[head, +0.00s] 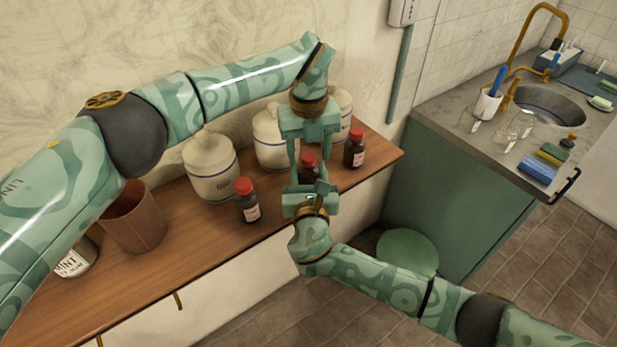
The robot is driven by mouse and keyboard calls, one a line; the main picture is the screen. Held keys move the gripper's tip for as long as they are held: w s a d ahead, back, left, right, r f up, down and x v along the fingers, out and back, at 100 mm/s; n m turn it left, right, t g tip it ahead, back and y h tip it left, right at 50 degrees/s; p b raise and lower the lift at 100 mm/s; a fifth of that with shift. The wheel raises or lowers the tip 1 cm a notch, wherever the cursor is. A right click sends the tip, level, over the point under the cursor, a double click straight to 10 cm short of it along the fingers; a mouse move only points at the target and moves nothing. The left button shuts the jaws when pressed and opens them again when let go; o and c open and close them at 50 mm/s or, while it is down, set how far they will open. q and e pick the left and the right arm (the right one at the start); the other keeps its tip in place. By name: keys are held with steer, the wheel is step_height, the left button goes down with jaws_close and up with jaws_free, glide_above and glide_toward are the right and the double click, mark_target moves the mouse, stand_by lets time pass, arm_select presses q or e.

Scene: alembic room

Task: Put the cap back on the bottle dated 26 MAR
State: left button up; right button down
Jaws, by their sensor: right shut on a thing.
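Three dark bottles with red caps are on the wooden counter: a left bottle (250,210), a middle bottle (309,174) and a right bottle (354,150). Their label dates are too small to read. The middle bottle shows a red top (308,158); whether this cap is seated or loose I cannot tell. My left gripper (308,178) points down from above, its fingers apart on either side of the middle bottle's top. My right gripper (309,190) comes from the front and is shut on the middle bottle, hiding its lower part.
Several cream lidded jars (211,168) stand behind the bottles. A brown pot (133,217) and a labelled tin (76,260) are at the left of the counter (205,240). A green stool (407,250) and a sink cabinet (455,190) are at right.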

arm_select(q)
steer(key=shift+r, duration=0.1)
step_height(320, 180, up, 12)
stand_by(0.5)
arm_select(e)
steer(key=c, duration=0.7)
jaws_free()
steer(key=shift+o, duration=0.2)
arm_select(q)
steer(key=shift+r+p, duration=0.55)
arm_select(e)
steer(key=s, duration=1.6)
steer(key=shift+s+d, duration=0.15)
steer(key=shift+d, duration=0.2)
arm_select(q)
steer(key=shift+s+f, duration=0.1)
arm_select(e)
steer(key=shift+f, duration=0.15)
